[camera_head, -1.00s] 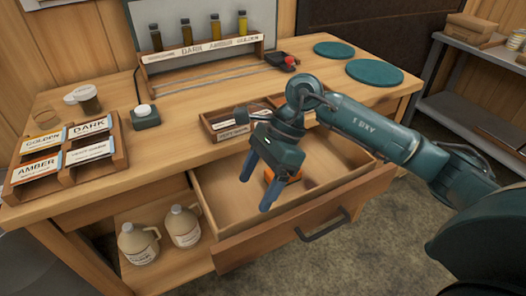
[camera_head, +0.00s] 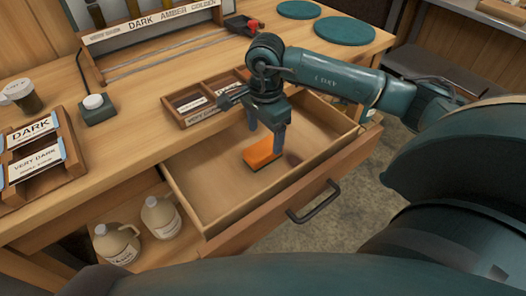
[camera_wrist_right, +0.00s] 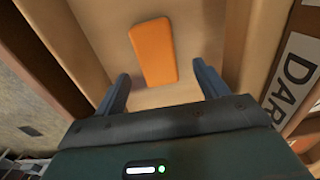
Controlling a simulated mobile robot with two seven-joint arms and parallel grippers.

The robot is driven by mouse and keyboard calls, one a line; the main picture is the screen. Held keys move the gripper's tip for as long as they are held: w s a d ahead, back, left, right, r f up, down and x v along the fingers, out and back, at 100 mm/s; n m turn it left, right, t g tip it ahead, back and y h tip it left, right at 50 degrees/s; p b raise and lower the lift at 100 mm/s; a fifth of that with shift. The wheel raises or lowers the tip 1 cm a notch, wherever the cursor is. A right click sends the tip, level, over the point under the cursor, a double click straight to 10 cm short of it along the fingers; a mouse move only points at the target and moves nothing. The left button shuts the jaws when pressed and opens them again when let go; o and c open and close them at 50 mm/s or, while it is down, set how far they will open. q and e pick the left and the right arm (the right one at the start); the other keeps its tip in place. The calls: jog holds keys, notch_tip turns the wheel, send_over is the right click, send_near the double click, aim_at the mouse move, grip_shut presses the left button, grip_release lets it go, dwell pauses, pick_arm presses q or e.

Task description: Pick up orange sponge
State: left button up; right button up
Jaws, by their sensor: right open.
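The orange sponge (camera_head: 260,153) lies flat in the open drawer (camera_head: 215,195). In the right wrist view the sponge (camera_wrist_right: 153,52) sits ahead of and between the two fingers, with bare drawer floor around it. My right gripper (camera_head: 266,138) is open and empty, pointing down over the drawer, close to the sponge. In the head view one finger overlaps the sponge's right end; I cannot tell whether it touches. In the wrist view the fingers (camera_wrist_right: 162,88) look apart from it. My left gripper is not in view.
The drawer's front panel with its handle (camera_head: 314,203) stands toward me. A wooden card box (camera_head: 208,103) sits on the tabletop behind the drawer. Jugs (camera_head: 117,244) stand on the shelf at lower left. A label rack (camera_head: 38,160) is at far left.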

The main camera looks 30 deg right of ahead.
aim_at(265, 146)
notch_tip(265, 146, down, 5)
jog(key=shift+s+a+r, duration=0.1)
jog(key=shift+s+r, duration=0.05)
jog(key=c, duration=1.1)
